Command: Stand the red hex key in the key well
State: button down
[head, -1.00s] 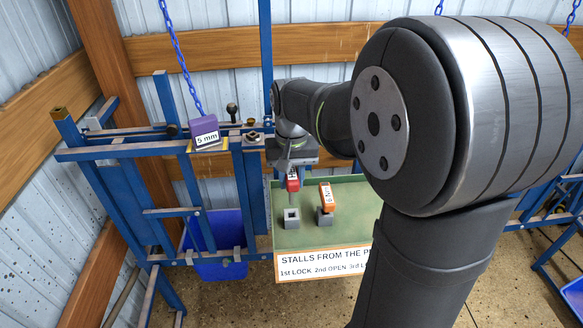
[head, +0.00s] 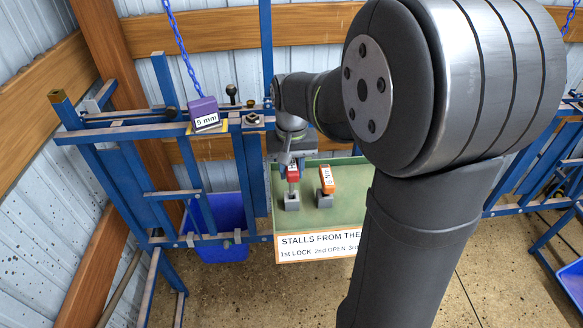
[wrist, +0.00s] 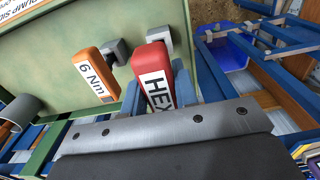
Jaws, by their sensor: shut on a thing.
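The red hex key (head: 292,174) stands roughly upright, its label facing the camera. In the wrist view the red key (wrist: 152,68) is between the two blue fingers of my gripper (wrist: 157,90), which is shut on it. The key well, a small grey square block (head: 292,203), stands on the green tray directly below the key. The key's lower end is at the well's mouth; I cannot tell how deep it goes. The well also shows past the key in the wrist view (wrist: 155,36).
An orange 6 Nm key (head: 327,180) stands in a second grey block (head: 324,201) just right. The green tray (head: 347,203) has a front sign.

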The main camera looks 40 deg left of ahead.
aim_at(291, 190)
jog(key=shift+f, duration=0.35)
dwell(0.3)
jog(key=shift+f, duration=2.15)
jog(key=c, duration=1.1)
grip_release()
jog(key=shift+o, duration=0.2)
notch_tip(291, 190, up, 17)
jog(key=shift+r, duration=0.2)
jog(key=shift+f, duration=0.15)
notch_tip(291, 190, down, 17)
jog(key=shift+f, duration=0.15)
